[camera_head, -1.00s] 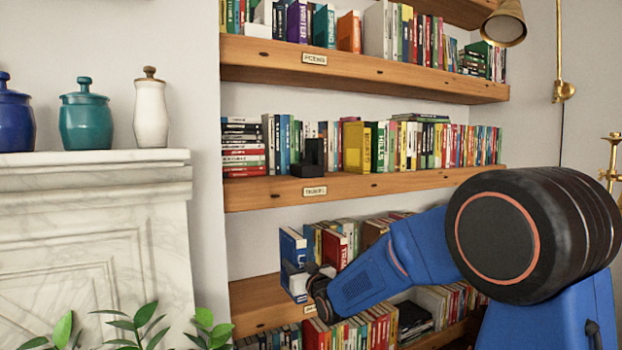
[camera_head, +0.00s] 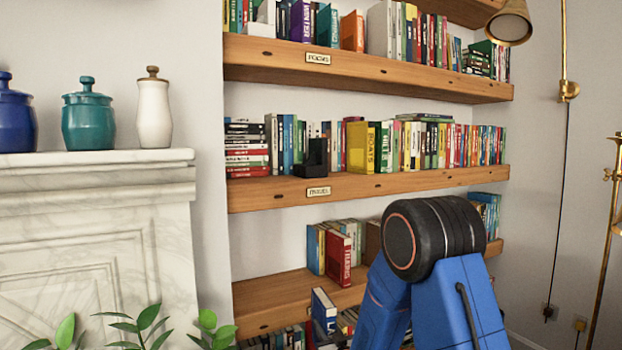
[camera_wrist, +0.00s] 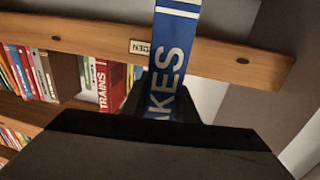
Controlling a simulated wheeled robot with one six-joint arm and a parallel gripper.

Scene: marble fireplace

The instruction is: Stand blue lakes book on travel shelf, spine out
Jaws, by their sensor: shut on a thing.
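The blue book (camera_wrist: 175,60) has a spine with white letters reading "KES" at its visible part and white bands. My gripper (camera_wrist: 162,105) is shut on it, with dark fingers either side in the wrist view. The travel shelf (camera_head: 400,184) is the middle one, with a small label (camera_head: 318,192). On it a black bookend-like object (camera_head: 313,160) stands between upright books, with a narrow space around it.
The lower shelf (camera_head: 280,297) has bare wood at left and a red book (camera_head: 338,257) among upright books. Lying books (camera_head: 246,150) are stacked at the middle shelf's left end. A yellow book (camera_head: 357,147) stands right of the black object. A brass lamp (camera_head: 508,22) hangs upper right.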

